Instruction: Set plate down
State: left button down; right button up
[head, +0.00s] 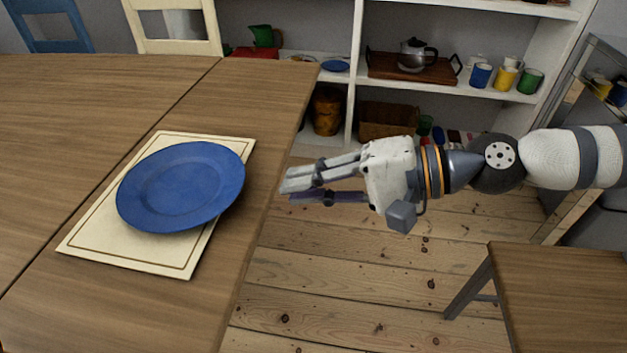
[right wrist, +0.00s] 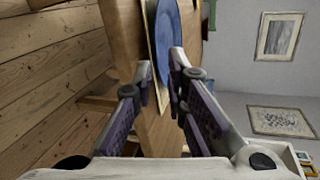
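A blue plate (head: 181,186) lies on a cream placemat (head: 176,262) on the wooden table (head: 262,110), near its right edge. My right gripper (head: 287,191) is just off that edge, to the right of the plate, with its fingers pointing at the plate and apart from it. In the right wrist view the fingers (right wrist: 161,64) are open with nothing between them. The blue plate (right wrist: 167,35) and the placemat edge (right wrist: 152,35) show beyond the fingertips, partly hidden by the right-hand finger. My left gripper is not in view.
White shelves (head: 355,85) behind hold a teapot (head: 414,54) on a tray and several mugs. A second wooden table (head: 565,295) is at the lower right. Bare floorboards (head: 340,270) lie between the tables. Chairs (head: 172,30) stand behind the table.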

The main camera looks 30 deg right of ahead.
jog(key=s+a+f+n+g+h, duration=0.1)
jog(key=s+a+f+g, duration=0.3)
jog(key=s+f, duration=0.55)
jog(key=s+a+f+g+h, duration=0.2)
jog(key=s+a+f+g, duration=0.15)
jog(key=s+f, duration=0.65)
jog(key=s+d+f+n+g+h, duration=0.3)
jog(key=s+d, duration=0.4)
jog(key=s, duration=0.4)
jog(key=s+d+f+n+g+h, duration=0.3)
jog(key=s+d+f+h, duration=0.3)
jog(key=s, duration=0.5)
jog(key=shift+s+d+f+n, duration=0.4)
jog(key=shift+d+n, duration=0.1)
jog(key=shift+d, duration=0.55)
